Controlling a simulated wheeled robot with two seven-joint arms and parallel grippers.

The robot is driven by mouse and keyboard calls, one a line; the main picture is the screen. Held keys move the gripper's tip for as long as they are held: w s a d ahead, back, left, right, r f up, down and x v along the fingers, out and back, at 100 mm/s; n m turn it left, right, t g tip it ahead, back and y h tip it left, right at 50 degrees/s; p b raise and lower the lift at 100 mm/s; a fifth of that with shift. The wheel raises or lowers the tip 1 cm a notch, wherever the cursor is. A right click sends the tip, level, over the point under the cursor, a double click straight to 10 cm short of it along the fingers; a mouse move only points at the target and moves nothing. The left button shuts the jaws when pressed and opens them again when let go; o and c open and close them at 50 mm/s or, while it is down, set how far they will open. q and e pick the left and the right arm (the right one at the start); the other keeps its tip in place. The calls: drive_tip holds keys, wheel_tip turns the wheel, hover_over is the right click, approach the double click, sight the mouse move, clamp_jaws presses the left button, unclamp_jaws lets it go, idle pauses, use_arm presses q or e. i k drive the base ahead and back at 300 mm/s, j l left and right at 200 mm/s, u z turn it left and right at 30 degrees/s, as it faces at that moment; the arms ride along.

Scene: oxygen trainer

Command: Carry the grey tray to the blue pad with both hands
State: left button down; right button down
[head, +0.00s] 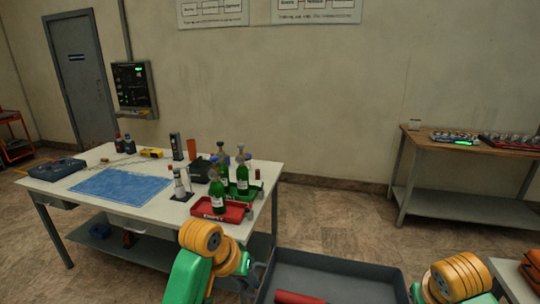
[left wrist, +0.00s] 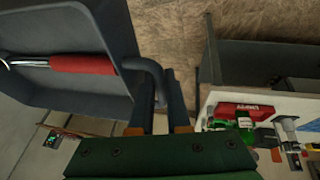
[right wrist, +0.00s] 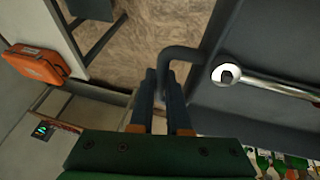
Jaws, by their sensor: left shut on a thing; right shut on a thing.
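The grey tray (head: 335,268) is held up at the bottom of the head view, in front of me and apart from the white table. My left gripper (left wrist: 155,98) is shut on the tray's dark handle at one end. My right gripper (right wrist: 168,98) is shut on the handle at the other end. A wrench with a red grip (head: 298,298) lies in the tray; its metal jaw (right wrist: 226,75) shows in the right wrist view. The blue pad (head: 122,187) lies flat and bare on the left part of the white table (head: 95,162).
Behind the pad are small bottles and a yellow device (head: 151,153); a dark blue case (head: 57,169) sits left. A wooden bench (head: 465,148) stands far right. Floor between is clear.

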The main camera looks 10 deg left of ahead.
sight(123, 184)
drive_tip(key=i+j, duration=0.1)
drive_tip(key=j, duration=0.3)
drive_tip(key=i+j, duration=0.1)
drive_tip(key=j, duration=0.3)
drive_tip(key=i+j, duration=0.15)
drive_tip(key=j, duration=0.25)
drive_tip(key=i+j, duration=0.1)
drive_tip(key=j, duration=0.25)
drive_tip(key=i+j, duration=0.1)
drive_tip(key=j, duration=0.3)
drive_tip(key=i+j, duration=0.1)
drive_tip(key=j, duration=0.3)
drive_tip(key=i+j, duration=0.1)
drive_tip(key=j, duration=0.3)
drive_tip(key=i+j, duration=0.15)
drive_tip(key=j, duration=0.25)
drive_tip(key=i+j, duration=0.15)
drive_tip(key=j, duration=0.2)
drive_tip(key=i+j, duration=0.15)
drive_tip(key=j, duration=0.25)
drive_tip(key=i+j, duration=0.15)
drive_tip(key=j, duration=0.25)
drive_tip(key=i+j, duration=0.15)
drive_tip(key=j, duration=0.2)
drive_tip(key=i+j, duration=0.15)
drive_tip(key=j, duration=0.25)
drive_tip(key=i+j, duration=0.15)
drive_tip(key=j, duration=0.25)
drive_tip(key=i+j, duration=0.15)
drive_tip(key=j, duration=0.2)
